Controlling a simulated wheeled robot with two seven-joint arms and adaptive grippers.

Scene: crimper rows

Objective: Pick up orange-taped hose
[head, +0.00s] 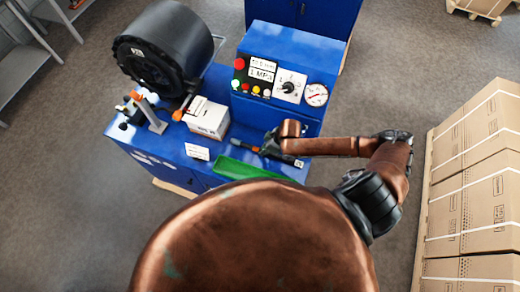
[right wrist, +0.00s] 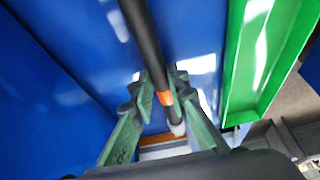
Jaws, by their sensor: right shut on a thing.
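The orange-taped hose is a black hose (right wrist: 140,35) with an orange band near one light-coloured end. In the right wrist view it runs between the two green-grey fingers of my right gripper (right wrist: 162,85), which is shut on it close to the orange band. In the head view my right gripper (head: 271,143) is at the blue bench top, in front of the control panel, with the dark hose (head: 289,159) showing beside it. Part of the hose is hidden by the gripper. I cannot tell whether the hose touches the bench. My left gripper is out of view.
A green tray (head: 238,168) lies at the bench's front edge, close to the hose. The blue control panel (head: 254,104) rises behind. A white box (head: 210,121), a small label card (head: 197,152) and a black crimping machine (head: 160,50) are left. Stacked cartons (head: 478,190) stand right.

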